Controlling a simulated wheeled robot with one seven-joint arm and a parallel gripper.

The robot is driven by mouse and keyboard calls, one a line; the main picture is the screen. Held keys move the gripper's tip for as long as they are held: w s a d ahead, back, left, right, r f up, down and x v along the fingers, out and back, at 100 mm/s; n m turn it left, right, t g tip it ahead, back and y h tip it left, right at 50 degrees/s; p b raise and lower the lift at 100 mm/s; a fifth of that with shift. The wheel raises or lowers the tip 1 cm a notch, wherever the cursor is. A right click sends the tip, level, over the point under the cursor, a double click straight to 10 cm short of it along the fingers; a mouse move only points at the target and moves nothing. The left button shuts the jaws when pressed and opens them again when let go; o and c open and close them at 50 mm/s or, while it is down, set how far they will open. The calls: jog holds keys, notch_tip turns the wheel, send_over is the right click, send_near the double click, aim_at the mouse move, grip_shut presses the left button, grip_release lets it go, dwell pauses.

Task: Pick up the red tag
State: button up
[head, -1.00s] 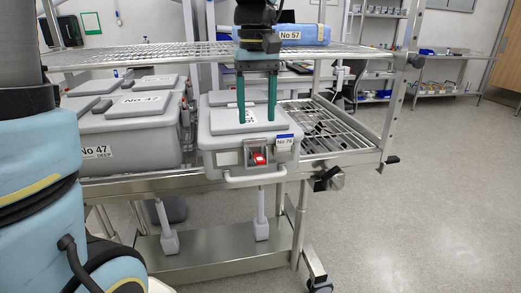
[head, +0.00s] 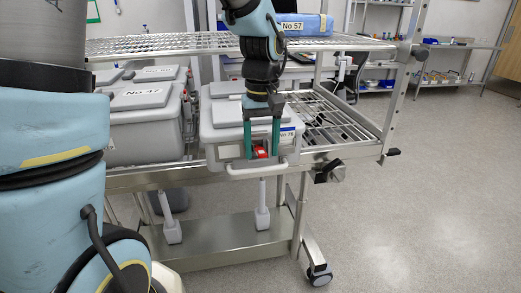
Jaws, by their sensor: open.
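The red tag (head: 261,152) is small and sits on the front face of the grey lidded box labelled No 76 (head: 220,132), above its front handle. My gripper (head: 262,156) points down in front of that face. Its two green fingers are apart, one to each side of the red tag in the head view. Whether they touch the tag or how far they are in depth, I cannot tell.
Larger grey box No 47 (head: 142,135) stands left of it on the same wire shelf (head: 335,125). An upper wire shelf (head: 180,43) carries blue package No 57 (head: 300,24), close behind my arm. The floor at right is open.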

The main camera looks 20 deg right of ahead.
grip_shut()
dwell(0.5)
